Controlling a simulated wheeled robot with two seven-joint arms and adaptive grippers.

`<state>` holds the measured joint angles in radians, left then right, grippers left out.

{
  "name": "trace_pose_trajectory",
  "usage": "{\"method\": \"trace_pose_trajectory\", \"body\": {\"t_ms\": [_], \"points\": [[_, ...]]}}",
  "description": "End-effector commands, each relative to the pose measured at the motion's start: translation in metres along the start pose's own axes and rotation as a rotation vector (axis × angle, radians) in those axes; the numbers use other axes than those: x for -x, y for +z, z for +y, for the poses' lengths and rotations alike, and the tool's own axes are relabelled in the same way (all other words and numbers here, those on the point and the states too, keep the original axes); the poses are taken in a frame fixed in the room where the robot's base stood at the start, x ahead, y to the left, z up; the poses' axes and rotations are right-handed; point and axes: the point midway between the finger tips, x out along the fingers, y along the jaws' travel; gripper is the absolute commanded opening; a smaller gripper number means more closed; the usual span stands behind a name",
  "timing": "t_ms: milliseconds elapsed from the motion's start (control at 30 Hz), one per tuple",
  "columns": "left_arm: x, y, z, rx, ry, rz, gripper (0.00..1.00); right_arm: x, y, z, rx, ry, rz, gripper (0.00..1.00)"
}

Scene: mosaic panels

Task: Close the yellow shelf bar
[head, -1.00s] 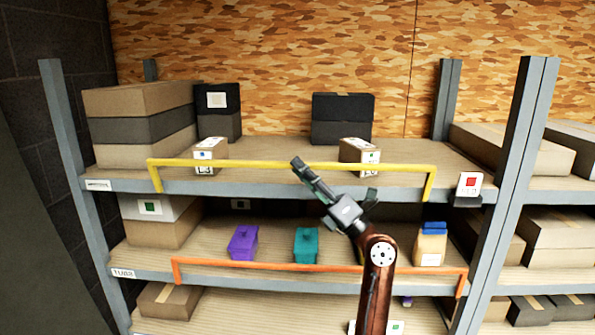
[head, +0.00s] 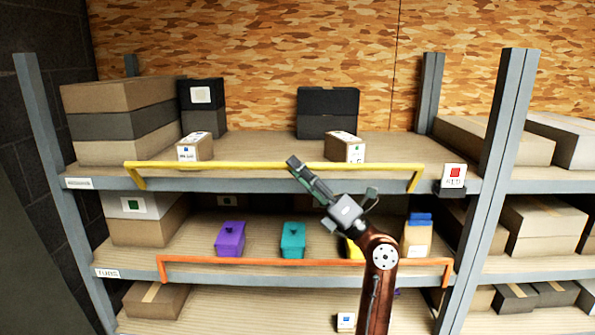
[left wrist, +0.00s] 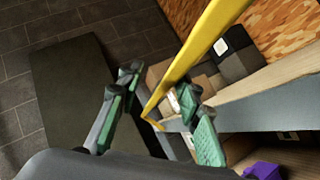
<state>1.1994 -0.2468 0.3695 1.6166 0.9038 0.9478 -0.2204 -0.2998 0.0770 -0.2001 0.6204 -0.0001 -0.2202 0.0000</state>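The yellow shelf bar (head: 225,165) runs along the front of the upper shelf (head: 270,184), with a bent end at each side. It stands a little above the shelf edge. My left gripper (head: 296,165) overlaps the middle of the bar in the head view. In the left wrist view, the bar (left wrist: 203,45) slants past the right finger, and the fingers of my left gripper (left wrist: 160,98) are spread with nothing gripped. I cannot tell whether a finger touches the bar. My right gripper is not in view.
Small labelled boxes (head: 195,147) (head: 345,147) stand behind the bar. Grey uprights (head: 503,150) (head: 50,150) flank the shelf.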

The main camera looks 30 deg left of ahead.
Motion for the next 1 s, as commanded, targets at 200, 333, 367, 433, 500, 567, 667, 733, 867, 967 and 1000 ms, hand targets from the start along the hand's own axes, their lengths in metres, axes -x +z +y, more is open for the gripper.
{"method": "trace_pose_trajectory", "body": {"t_ms": [200,333,367,433,500,567,667,733,867,967,1000], "points": [[0.003,0.002,0.003,0.003,0.004,-0.003,0.29,0.000,0.001,0.006,0.003,0.006,-0.001,0.29],[0.018,0.002,0.002,0.001,0.002,-0.006,0.29,0.000,0.001,0.004,0.002,0.004,-0.001,0.29],[0.023,0.002,0.001,0.001,0.001,-0.006,0.29,0.000,0.001,0.004,0.002,0.004,-0.001,0.29],[0.037,0.002,0.001,0.001,0.000,-0.006,0.29,0.000,0.001,0.004,0.002,0.004,-0.001,0.29],[0.052,0.002,-0.001,0.000,-0.002,-0.005,0.29,0.000,0.001,0.004,0.001,0.004,-0.001,0.29],[0.065,0.002,0.000,0.000,-0.001,-0.005,0.29,0.000,0.001,0.003,0.001,0.003,-0.001,0.29],[0.084,0.001,-0.002,-0.001,-0.002,-0.004,0.29,0.000,0.001,0.003,0.001,0.003,-0.001,0.29],[0.096,0.001,-0.002,-0.001,-0.002,-0.003,0.29,0.000,0.001,0.003,0.001,0.003,-0.001,0.29],[0.111,0.001,-0.002,-0.001,-0.001,-0.002,0.29,0.000,0.001,0.003,0.001,0.003,-0.001,0.29],[0.117,0.000,-0.002,0.000,-0.002,0.000,0.29,0.000,0.001,0.003,0.001,0.003,-0.001,0.29],[0.119,0.000,-0.002,0.000,-0.002,0.000,0.29,0.000,0.001,0.003,0.001,0.003,-0.001,0.29]]}}
